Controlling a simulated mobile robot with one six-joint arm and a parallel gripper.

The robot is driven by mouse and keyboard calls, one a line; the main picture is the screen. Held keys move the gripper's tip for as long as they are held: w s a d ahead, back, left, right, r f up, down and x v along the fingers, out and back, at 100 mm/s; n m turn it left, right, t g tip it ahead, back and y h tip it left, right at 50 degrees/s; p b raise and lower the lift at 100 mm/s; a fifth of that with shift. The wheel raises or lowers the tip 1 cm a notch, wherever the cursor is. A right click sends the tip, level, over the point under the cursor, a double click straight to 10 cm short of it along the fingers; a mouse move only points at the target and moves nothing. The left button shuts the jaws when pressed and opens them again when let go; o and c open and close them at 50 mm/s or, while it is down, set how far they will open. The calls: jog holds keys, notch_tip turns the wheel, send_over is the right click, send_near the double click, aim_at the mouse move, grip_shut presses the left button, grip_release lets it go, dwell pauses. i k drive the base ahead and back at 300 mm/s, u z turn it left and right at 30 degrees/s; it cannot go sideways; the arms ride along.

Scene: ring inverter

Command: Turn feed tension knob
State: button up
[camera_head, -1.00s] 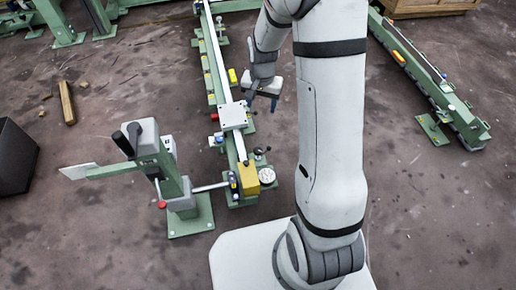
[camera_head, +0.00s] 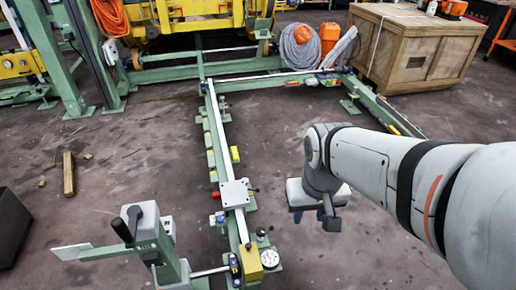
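The green rail machine (camera_head: 216,140) runs away from me left of the middle. At its near end are a yellow block (camera_head: 250,264), a round white dial (camera_head: 270,258) and a small black knob (camera_head: 261,233). A red knob (camera_head: 216,195) sits farther up the rail, beside a pale square plate (camera_head: 235,193). I cannot tell which knob sets the feed tension. My gripper (camera_head: 330,217) hangs over the floor to the right of the rail, apart from all these parts. Its fingers are small and dark, and their opening cannot be made out. Nothing is seen in it.
A green stand with a black-handled crank (camera_head: 125,228) is at the lower left. A second green rail (camera_head: 385,108) runs behind my arm. A wooden crate (camera_head: 410,50) stands at the back right, beside coiled hose (camera_head: 300,47). Floor between rail and gripper is clear.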

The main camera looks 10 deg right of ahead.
aim_at(260, 231)
jog(key=z, duration=0.95)
jog(key=k, duration=1.15)
jog(key=u, duration=1.05)
jog(key=i, duration=1)
jog(key=u, duration=0.1)
